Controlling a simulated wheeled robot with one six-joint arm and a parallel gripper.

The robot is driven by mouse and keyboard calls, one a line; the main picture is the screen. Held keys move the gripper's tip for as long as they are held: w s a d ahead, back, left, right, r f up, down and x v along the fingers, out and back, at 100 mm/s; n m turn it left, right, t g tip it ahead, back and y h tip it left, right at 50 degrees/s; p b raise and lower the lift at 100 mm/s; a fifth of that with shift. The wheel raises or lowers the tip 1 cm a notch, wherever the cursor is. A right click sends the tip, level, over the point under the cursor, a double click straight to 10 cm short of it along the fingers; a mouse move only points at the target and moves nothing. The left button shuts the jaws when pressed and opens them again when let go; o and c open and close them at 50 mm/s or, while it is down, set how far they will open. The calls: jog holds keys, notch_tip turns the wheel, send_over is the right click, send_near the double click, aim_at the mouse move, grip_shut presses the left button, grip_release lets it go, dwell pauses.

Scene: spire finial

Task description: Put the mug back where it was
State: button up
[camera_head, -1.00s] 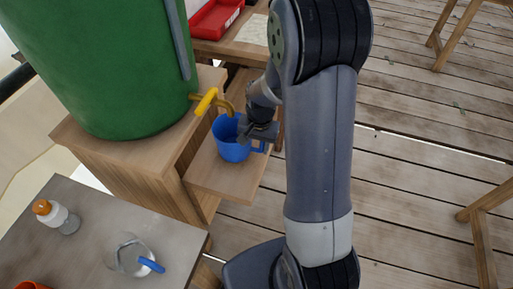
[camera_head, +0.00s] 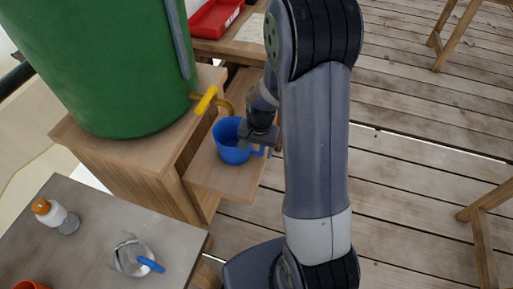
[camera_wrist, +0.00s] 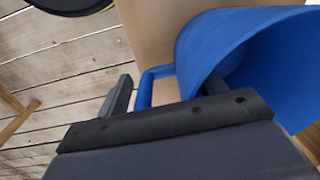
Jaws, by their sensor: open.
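The blue mug (camera_head: 232,144) stands upright on a small wooden shelf (camera_head: 236,189), below the yellow tap (camera_head: 206,101) of the green barrel. Its handle points to the right in the head view. My gripper (camera_head: 258,143) is at the handle side of the mug. In the wrist view the mug (camera_wrist: 222,45) fills the upper right, and its handle (camera_wrist: 147,85) lies between the two fingers of my gripper (camera_wrist: 150,95). The fingers are apart with a gap on both sides of the handle.
The green barrel (camera_head: 95,60) stands on a wooden cabinet (camera_head: 150,185). A side table (camera_head: 75,215) at lower left holds a white bottle with an orange cap (camera_head: 57,215) and a clear container (camera_head: 132,258). A red tray (camera_head: 213,17) is at the back.

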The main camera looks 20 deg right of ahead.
jog(key=shift+r, duration=0.1)
jog(key=r, duration=0.4)
jog(key=r+p, duration=0.1)
jog(key=r, duration=0.7)
jog(key=shift+s+d, duration=0.25)
jog(key=shift+d, duration=0.1)
